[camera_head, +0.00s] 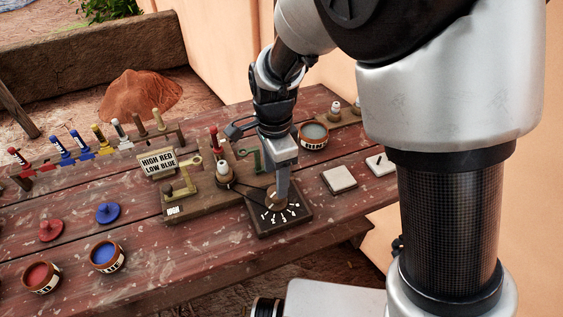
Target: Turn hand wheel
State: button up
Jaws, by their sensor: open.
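A dark square plate (287,224) with white tick marks in an arc lies on the wooden table. A small round brownish piece (271,196) sits on it, and I take this for the hand wheel. It is mostly hidden by my gripper. My gripper (279,196) points down right over the piece. Its jaws are open, seen nearly edge-on, so I cannot tell whether they straddle or touch it.
Red (41,277) and blue (107,256) pots stand front left.

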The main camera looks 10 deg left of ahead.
notch_tip(320, 180, down, 5)
jog(key=shift+r, duration=0.1)
dwell(0.3)
jog(key=c, duration=1)
